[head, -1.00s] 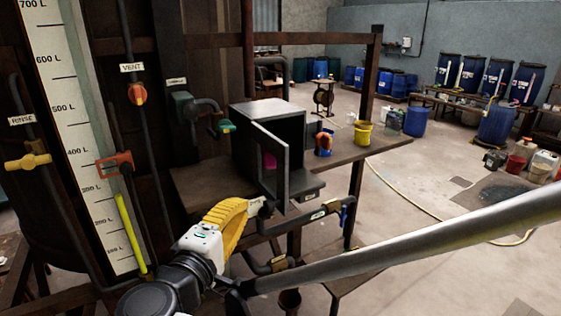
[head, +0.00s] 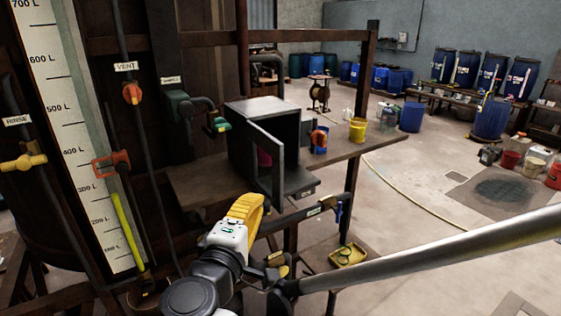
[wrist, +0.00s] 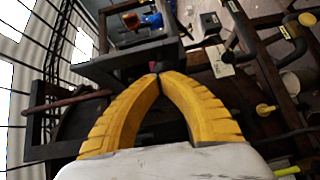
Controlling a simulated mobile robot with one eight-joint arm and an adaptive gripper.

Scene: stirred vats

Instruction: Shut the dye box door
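The dye box (head: 262,108) is a dark grey box on a brown shelf. Its door (head: 279,178) stands open, swung out toward me, and a bit of magenta shows inside. My gripper (head: 266,201) has yellow fingers and is just below and in front of the door's lower edge; I cannot tell whether it touches the door. In the wrist view the fingertips of my gripper (wrist: 157,72) meet, with nothing clearly held between them. A dark frame lies just beyond the tips there, but I cannot tell which part of the box it is.
An orange-and-blue item (head: 319,140) and a yellow bucket (head: 357,130) stand on the shelf (head: 340,152) right of the box. A pipe with a blue handle (head: 337,207) runs below. A yellow tray (head: 348,255) sits lower right. Valves and a level gauge (head: 85,130) are left.

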